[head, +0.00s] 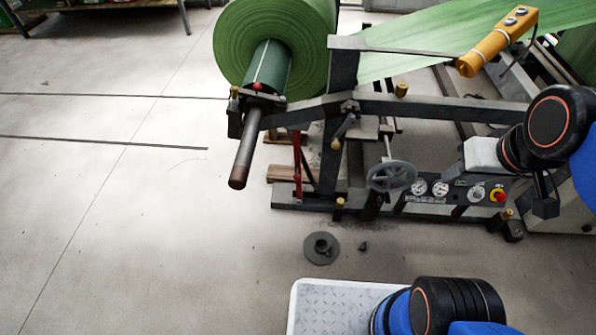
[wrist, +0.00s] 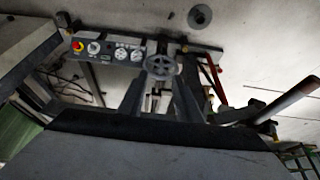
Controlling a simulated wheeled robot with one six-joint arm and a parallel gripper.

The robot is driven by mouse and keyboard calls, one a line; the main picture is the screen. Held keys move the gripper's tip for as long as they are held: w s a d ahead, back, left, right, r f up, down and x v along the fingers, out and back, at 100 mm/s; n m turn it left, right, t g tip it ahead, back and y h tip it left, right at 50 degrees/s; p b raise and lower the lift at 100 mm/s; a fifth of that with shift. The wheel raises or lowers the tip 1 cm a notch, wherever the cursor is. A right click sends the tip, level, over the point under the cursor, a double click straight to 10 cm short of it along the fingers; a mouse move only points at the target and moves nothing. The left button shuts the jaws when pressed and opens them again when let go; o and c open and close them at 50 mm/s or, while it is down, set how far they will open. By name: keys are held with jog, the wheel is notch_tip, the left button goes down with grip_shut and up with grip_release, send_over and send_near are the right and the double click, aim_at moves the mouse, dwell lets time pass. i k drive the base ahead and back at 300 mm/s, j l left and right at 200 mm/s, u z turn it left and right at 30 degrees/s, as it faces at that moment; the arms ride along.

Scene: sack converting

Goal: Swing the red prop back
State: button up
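The red prop (head: 297,165) is a thin red bar standing near upright under the roll end of the machine's dark frame, left of the handwheel. In the wrist view the prop (wrist: 214,78) shows as a slanted red bar right of the handwheel. My gripper (head: 480,156) is at the right in the head view, above the gauge panel and well apart from the prop.
A green roll (head: 268,45) sits on a shaft (head: 244,150) that juts out near the prop. The handwheel (head: 391,176) and gauge panel (head: 455,191) lie between my gripper and the prop. A dark disc (head: 321,248) lies on the floor. Floor at left is clear.

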aim_at(296, 134)
jog(key=k+j, duration=0.2)
jog(key=j, duration=0.15)
jog(key=k+j, duration=0.45)
jog(key=j, duration=0.3)
jog(key=k+j, duration=0.25)
jog(key=j, duration=0.1)
